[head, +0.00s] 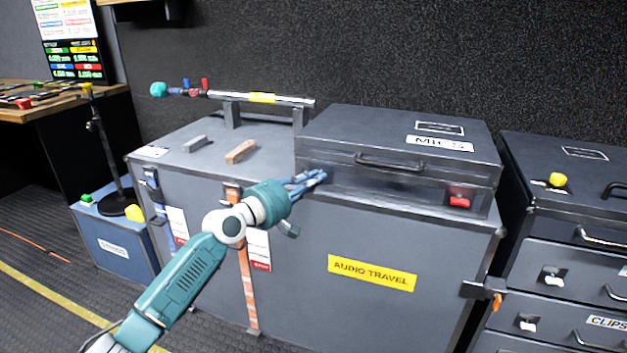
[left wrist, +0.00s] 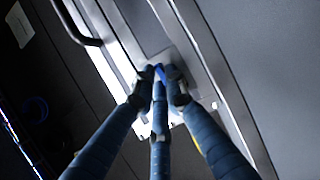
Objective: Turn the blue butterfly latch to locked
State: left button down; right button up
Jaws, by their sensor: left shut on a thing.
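The blue butterfly latch (left wrist: 160,71) shows as a small blue bit between my fingertips in the left wrist view, on a light metal plate (left wrist: 178,121). My fingers cover most of it, so I cannot tell its angle. My left gripper (head: 318,177) is shut on it at the left part of the front of the MICS case (head: 334,128). It also shows in the left wrist view (left wrist: 159,84), its fingers closed together. In the head view the fingers hide the latch. My right gripper is not in view.
A red latch (head: 459,202) sits at the right of the case front. The case's handle (head: 393,162) is between the latches. The case stands on a large grey trunk (head: 345,235). A wooden block (head: 240,151) and a grey block (head: 195,144) lie on the trunk's left top.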

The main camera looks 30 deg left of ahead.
pick_arm(q)
jog(key=shift+f, duration=0.15)
jog(key=c, duration=1.8)
grip_release()
jog(key=shift+o, duration=0.2)
jog(key=s+a, duration=0.1)
jog(key=s, duration=1.1)
jog(key=shift+a, duration=0.4)
